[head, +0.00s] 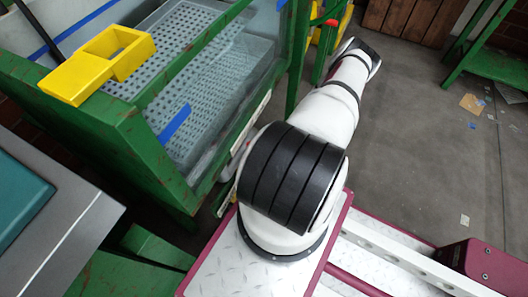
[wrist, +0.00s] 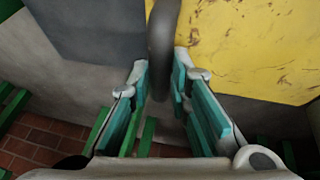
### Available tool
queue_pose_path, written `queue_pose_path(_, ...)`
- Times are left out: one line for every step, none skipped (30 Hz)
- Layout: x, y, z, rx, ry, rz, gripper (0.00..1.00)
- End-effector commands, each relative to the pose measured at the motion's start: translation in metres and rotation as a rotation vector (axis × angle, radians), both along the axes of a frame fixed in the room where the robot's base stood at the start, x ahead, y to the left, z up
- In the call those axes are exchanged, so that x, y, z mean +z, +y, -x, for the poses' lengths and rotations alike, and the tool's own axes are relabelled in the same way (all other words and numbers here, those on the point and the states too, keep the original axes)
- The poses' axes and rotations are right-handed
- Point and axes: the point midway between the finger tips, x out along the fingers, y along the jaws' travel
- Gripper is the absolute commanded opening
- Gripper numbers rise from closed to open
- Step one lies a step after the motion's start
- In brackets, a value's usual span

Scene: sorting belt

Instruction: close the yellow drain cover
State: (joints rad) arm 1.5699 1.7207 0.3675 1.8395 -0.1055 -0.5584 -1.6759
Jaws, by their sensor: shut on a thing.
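In the wrist view the yellow drain cover (wrist: 250,45) is a scuffed yellow panel filling the upper right. A dark grey bar-like handle (wrist: 163,40) runs down in front of it. My gripper (wrist: 161,82) has its teal-padded fingers on either side of this handle and is shut on it. The finger contact is partly hidden by the handle and pads. How far the cover stands open cannot be told. In the head view my arm reaches away to the upper right, and my gripper is not visible there.
A green-framed washing tank (head: 180,120) with perforated grey trays stands left of my arm. A yellow open-framed piece (head: 100,65) sits on its rim. Yellow parts (head: 342,27) show behind a green post. A green bench (head: 490,55) stands far right. The grey floor (head: 420,150) between is mostly clear.

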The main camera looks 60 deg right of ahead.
Motion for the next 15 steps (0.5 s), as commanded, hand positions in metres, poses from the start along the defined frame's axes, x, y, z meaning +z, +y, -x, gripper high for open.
queue_pose_path(0.0007, 0.0031, 0.0000, 0.002, 0.000, -0.001, 0.00)
queue_pose_path(0.0005, 0.0039, 0.0002, 0.002, 0.000, -0.001, 0.00)
queue_pose_path(0.0004, 0.0047, 0.0003, 0.001, 0.000, -0.001, 0.00)
queue_pose_path(0.0004, 0.0052, 0.0004, 0.001, 0.000, -0.001, 0.00)
queue_pose_path(0.0003, 0.0057, 0.0004, 0.001, 0.000, -0.001, 0.00)
queue_pose_path(0.0002, 0.0061, 0.0004, 0.001, 0.000, -0.002, 0.00)
queue_pose_path(0.0002, 0.0066, 0.0005, 0.000, 0.000, -0.002, 0.00)
queue_pose_path(0.0002, 0.0068, 0.0005, 0.000, 0.000, -0.003, 0.00)
queue_pose_path(0.0001, 0.0072, 0.0006, 0.001, 0.000, -0.004, 0.00)
queue_pose_path(0.0001, 0.0075, 0.0006, 0.000, 0.000, -0.004, 0.00)
queue_pose_path(0.0000, 0.0078, 0.0005, 0.000, 0.000, -0.005, 0.00)
queue_pose_path(0.0000, 0.0082, 0.0005, 0.000, 0.001, -0.006, 0.00)
queue_pose_path(-0.0001, 0.0085, 0.0005, 0.001, 0.000, -0.007, 0.00)
queue_pose_path(0.0000, 0.0088, 0.0005, 0.001, 0.000, -0.007, 0.00)
queue_pose_path(-0.0001, 0.0091, 0.0006, 0.001, 0.000, -0.008, 0.00)
